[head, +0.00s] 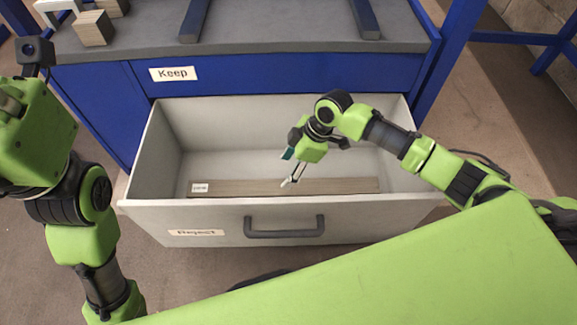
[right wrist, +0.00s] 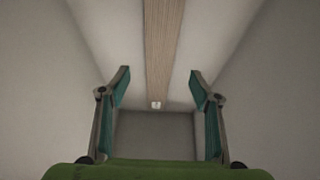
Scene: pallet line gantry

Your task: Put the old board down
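The old board (head: 250,187) is a long, thin wooden strip with a small white label at its left end. It lies flat along the floor of the open drawer (head: 150,206) marked "Reject", near its front wall. My right gripper (head: 291,169) is inside the drawer, above the middle of the board. In the right wrist view its two teal-padded fingers (right wrist: 160,75) are spread wide, with the board (right wrist: 163,45) between them in the picture and clear space on both sides. The left arm stands at the left of the head view; its fingers do not show.
A blue bench front with a "Keep" label (head: 173,73) is behind the drawer. Its grey top holds two dark blue rails (head: 194,20) and wooden blocks (head: 93,28) at the back left. The drawer handle (head: 284,230) sticks out in front. Otherwise the drawer looks empty.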

